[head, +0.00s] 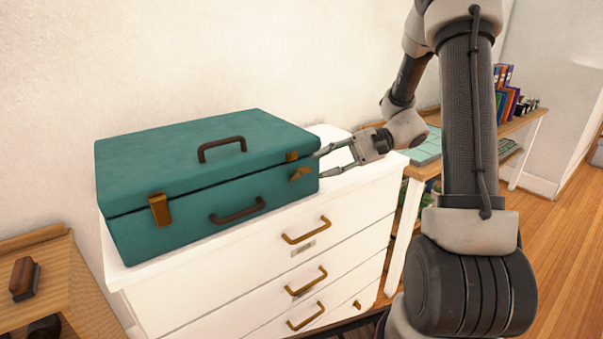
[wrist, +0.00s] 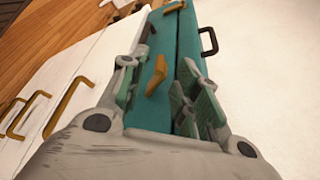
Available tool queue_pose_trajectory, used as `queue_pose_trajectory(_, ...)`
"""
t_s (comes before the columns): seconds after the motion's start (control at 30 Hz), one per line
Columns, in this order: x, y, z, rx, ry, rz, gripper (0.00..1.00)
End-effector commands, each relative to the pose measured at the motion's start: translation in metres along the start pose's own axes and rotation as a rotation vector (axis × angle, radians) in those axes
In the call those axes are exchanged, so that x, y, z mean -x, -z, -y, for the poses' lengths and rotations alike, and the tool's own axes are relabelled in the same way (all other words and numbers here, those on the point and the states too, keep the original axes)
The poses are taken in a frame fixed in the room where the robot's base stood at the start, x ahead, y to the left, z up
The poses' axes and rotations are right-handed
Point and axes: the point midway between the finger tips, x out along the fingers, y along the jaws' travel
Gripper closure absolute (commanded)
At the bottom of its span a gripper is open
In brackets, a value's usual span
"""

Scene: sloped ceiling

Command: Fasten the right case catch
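A closed teal case (head: 200,180) lies on a white chest of drawers. Its right catch (head: 300,173) is brass, near the right end of the front, with its lever tilted away from the case face and a brass piece (head: 292,156) above it on the lid. The left catch (head: 159,209) lies flat across the lid seam. My gripper (head: 318,165) is open and empty at the case's right end, one finger above the other. In the wrist view the right catch (wrist: 156,76) shows between the spread fingers; I cannot tell whether either touches it.
The case has a dark lid handle (head: 222,148) and a front handle (head: 237,211). The white chest (head: 345,185) has brass drawer pulls and bare top at the right. A wooden table (head: 70,290) stands at the left. A shelf with books (head: 508,103) stands behind my arm.

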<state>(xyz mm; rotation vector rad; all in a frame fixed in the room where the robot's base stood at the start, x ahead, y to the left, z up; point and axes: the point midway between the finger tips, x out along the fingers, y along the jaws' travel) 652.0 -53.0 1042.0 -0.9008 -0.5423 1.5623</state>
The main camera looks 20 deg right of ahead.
Motion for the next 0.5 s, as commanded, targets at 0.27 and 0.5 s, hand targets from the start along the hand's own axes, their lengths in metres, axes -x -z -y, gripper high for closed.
queue_pose_trajectory(0.27, -0.047, -0.001, 0.000, 0.001, -0.002, 0.003, 0.68)
queue_pose_trajectory(0.5, -0.062, 0.000, 0.000, 0.002, -0.001, 0.001, 0.68)
